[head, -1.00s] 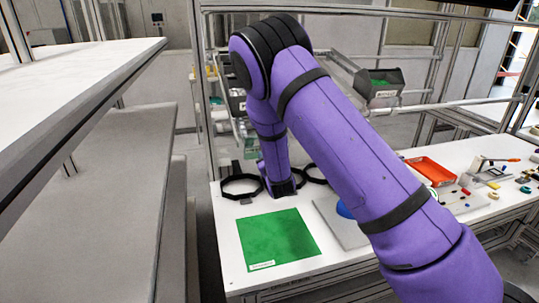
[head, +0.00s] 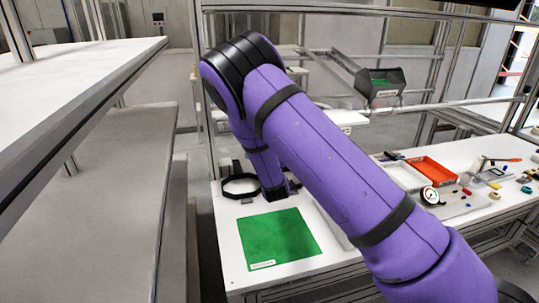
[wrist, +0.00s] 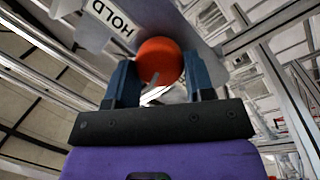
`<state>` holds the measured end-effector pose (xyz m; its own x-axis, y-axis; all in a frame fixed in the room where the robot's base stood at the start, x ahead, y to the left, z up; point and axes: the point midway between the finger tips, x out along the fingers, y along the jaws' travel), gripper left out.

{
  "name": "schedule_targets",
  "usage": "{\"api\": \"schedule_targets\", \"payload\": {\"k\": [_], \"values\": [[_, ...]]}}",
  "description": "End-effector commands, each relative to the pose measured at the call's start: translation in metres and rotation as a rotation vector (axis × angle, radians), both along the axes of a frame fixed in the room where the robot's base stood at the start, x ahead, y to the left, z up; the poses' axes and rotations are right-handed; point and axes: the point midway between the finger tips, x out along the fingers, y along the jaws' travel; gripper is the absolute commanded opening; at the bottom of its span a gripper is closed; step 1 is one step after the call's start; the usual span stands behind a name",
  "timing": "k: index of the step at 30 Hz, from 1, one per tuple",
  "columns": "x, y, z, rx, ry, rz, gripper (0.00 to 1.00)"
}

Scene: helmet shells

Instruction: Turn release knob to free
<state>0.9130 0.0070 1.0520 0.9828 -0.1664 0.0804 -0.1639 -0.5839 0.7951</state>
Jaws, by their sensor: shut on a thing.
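The orange-red round knob (wrist: 158,50) is in the wrist view, at top centre, on the underside of a grey panel. The two dark blue fingers of my gripper (wrist: 161,72) stand on either side of it and are shut on it. A white label reading "HOLD" (wrist: 112,17) shows upside down, left of the knob. A pale narrow strip (wrist: 151,93) shows below the knob, between the fingers. In the head view my purple arm reaches over the bench, and neither the knob nor the fingertips can be made out there.
A green mat (head: 268,240) lies on the white bench, with a black ring (head: 240,186) behind it. To the right are an orange tray (head: 434,172), a dial gauge (head: 430,195) and several small parts. A dark bin (head: 380,87) hangs on the rack behind.

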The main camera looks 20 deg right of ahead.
Motion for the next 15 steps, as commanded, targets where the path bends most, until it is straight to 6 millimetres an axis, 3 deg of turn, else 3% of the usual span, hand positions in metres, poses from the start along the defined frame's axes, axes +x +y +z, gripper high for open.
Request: {"api": "schedule_targets", "payload": {"k": [15], "values": [[-0.0009,0.0009,-0.0038,-0.252,0.006,-0.052,0.25]]}}
